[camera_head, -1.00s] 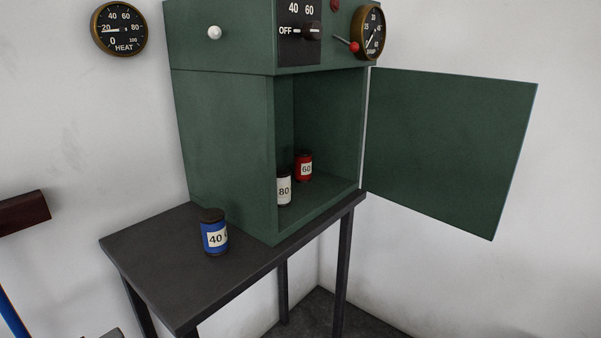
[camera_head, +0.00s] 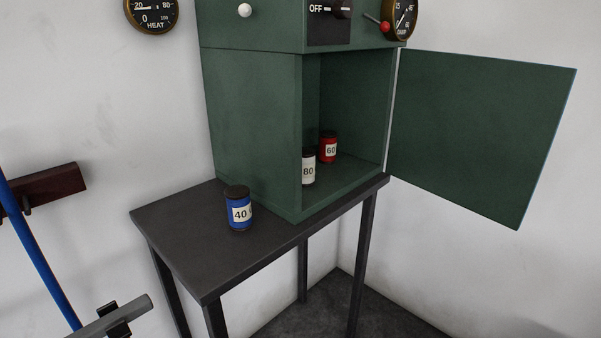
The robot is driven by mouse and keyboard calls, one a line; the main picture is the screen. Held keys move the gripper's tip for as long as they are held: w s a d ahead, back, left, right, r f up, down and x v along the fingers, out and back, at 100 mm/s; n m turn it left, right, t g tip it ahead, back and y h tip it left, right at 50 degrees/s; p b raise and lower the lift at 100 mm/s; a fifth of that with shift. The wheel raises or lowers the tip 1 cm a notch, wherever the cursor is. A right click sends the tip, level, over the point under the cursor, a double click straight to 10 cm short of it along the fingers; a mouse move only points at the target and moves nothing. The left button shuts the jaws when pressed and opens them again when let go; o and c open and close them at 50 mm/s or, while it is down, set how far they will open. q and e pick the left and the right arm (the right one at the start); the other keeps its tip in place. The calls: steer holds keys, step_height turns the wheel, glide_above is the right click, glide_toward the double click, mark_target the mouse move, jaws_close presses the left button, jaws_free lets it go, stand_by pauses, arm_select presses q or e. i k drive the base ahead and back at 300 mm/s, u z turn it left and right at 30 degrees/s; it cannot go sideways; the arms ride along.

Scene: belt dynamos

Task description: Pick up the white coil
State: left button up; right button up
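The white coil (camera_head: 308,170), labelled 80 with a dark top, stands upright inside the open green cabinet (camera_head: 255,125), near its left front edge. The cabinet's left wall hides a little of its left side. A red coil (camera_head: 328,149), labelled 60, stands just behind it and to the right. A blue coil (camera_head: 238,210), labelled 40, stands on the dark table (camera_head: 190,240) outside the cabinet. Neither of my grippers is in view.
The cabinet door (camera_head: 480,135) stands wide open to the right. A dark red rack (camera_head: 50,188), a blue pole (camera_head: 45,260) and a grey bar (camera_head: 125,315) are at the left. The table left of the blue coil is clear.

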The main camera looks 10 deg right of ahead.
mark_target(308, 154)
steer(key=u, duration=0.55)
steer(key=k, duration=1.25)
steer(key=z, duration=0.35)
steer(key=i, duration=0.75)
steer(key=z, duration=0.85)
steer(key=i, duration=1)
steer(key=u, duration=0.35)
